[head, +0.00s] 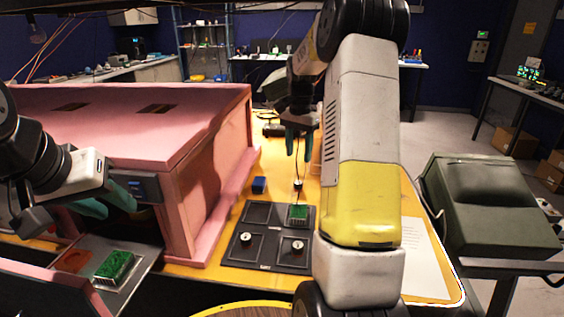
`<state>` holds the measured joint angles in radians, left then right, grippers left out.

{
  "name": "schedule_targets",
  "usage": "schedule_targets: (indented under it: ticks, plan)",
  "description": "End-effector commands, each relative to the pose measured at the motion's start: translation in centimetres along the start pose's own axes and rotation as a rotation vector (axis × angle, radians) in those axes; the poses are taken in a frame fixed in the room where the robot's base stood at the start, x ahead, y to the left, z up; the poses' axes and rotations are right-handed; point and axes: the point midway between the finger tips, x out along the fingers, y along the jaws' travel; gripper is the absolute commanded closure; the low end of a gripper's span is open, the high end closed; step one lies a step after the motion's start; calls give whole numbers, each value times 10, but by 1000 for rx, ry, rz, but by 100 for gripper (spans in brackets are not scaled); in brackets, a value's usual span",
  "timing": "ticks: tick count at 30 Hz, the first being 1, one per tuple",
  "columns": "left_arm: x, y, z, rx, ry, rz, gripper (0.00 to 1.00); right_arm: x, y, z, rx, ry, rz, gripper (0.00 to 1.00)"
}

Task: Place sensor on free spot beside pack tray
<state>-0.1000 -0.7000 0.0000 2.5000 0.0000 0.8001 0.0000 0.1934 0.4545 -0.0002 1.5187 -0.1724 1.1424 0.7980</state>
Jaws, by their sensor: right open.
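A black tray (270,223) with square compartments lies on the yellow table; I take it to be the pack tray. A green-topped block (298,212) sits at its back right, and two small round pieces (246,238) sit in the front compartments. The back left compartment looks empty. A small dark round piece (298,184), possibly the sensor, stands on the table just behind the tray, with a thin dark line rising from it. My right gripper (298,143) is open above this piece, apart from it. My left gripper (105,207) is at the left; its fingertips are partly hidden.
A pink foam enclosure (215,150) fills the left side. A small blue block (259,185) is behind the tray. A white sheet (425,260) lies right of my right arm, which hides part of the table.

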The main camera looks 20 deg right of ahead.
Motion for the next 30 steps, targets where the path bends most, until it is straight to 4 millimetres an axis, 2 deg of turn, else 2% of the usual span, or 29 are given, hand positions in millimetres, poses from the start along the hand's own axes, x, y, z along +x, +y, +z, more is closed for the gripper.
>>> schedule_targets:
  ticks: [5,8,10,15,21,25,30]
  plan:
    - [0,0,0,0,0,0,64,-16,0,3,-9,3,-5,51]
    - [0,0,0,0,0,0,64,-32,2,15,-49,17,-27,51]
    - [0,0,0,0,0,0,64,-48,6,31,-101,33,-53,51]
    - [0,0,0,0,0,0,64,-89,24,87,-278,94,-140,51]
    - [0,0,0,0,0,0,64,-119,53,155,-490,180,-238,51]
    - [0,0,0,0,0,0,64,-127,76,198,-625,244,-296,51]
    - [0,0,0,0,0,0,64,-123,106,249,-789,330,-364,51]
